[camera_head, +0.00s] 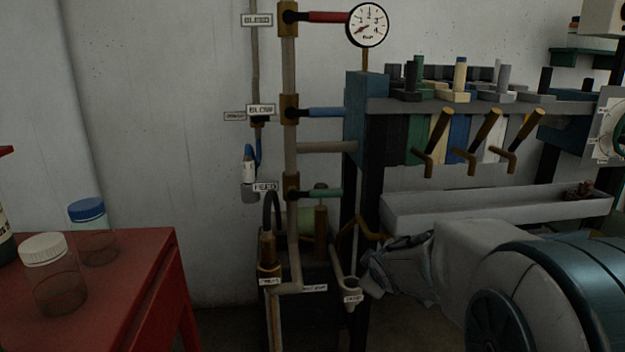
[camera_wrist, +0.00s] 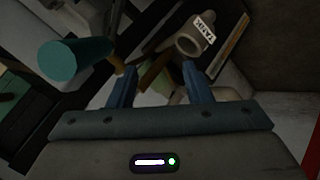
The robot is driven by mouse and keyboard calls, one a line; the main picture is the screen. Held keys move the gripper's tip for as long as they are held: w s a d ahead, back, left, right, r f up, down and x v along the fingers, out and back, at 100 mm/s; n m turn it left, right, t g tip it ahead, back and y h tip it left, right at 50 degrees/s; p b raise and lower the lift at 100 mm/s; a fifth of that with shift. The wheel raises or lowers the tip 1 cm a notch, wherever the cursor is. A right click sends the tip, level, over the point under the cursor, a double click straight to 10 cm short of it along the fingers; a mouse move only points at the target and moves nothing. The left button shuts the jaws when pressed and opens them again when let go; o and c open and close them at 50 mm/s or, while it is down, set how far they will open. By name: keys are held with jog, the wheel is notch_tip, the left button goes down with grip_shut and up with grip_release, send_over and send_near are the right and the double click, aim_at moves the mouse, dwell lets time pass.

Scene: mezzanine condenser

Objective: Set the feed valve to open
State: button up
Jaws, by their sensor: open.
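The feed valve (camera_head: 291,190) is a brass body on the vertical pipe, beside a FEED label (camera_head: 264,187). Its green lever (camera_head: 318,193) points right, level and square across the pipe. My gripper (camera_head: 368,283) is below and right of the lever, apart from it, in front of the rack. In the wrist view my gripper (camera_wrist: 158,90) shows two blue fingers spread apart with nothing held. A teal cylinder (camera_wrist: 75,60) shows up left of the fingers; it may be the green lever's grip, but I cannot tell for sure.
A labelled drain funnel (camera_head: 351,285) stands by my gripper. A red table (camera_head: 130,270) with jars is at left.

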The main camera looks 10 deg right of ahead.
jog(key=w+r+n+t+y+p, duration=0.2)
jog(key=w+r+n+t, duration=0.1)
jog(key=w+r+n, duration=0.3)
jog(key=n+t+y+p, duration=0.2)
jog(key=n+y+p, duration=0.1)
jog(key=n+y, duration=0.35)
send_near(329, 194)
jog(key=shift+h, duration=0.25)
jog(key=b+x, duration=0.1)
jog(key=x, duration=1.2)
grip_shut()
